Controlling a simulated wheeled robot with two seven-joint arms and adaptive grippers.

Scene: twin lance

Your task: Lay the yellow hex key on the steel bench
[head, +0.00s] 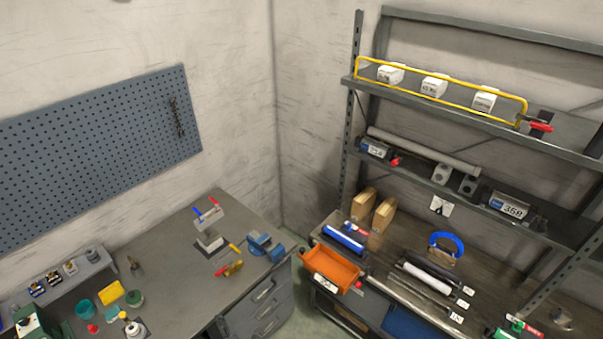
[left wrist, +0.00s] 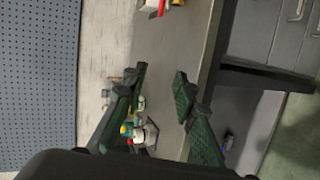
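In the head view, the grey steel bench (head: 170,262) stands at lower left. A small yellow bar (head: 234,248), possibly the yellow hex key, shows just right of the stand. A yellow-brown piece (head: 233,268) with a red end lies in front of it. In the left wrist view, my left gripper (left wrist: 160,78) is open, its green-padded fingers apart with nothing between the tips. Bench top (left wrist: 168,55) shows beyond them. My right gripper is not in view.
A blue vise (head: 265,246) sits on the bench's right edge. Small pots, a yellow block (head: 111,293) and a white bottle (head: 133,328) crowd its front left. The bench middle is mostly clear.

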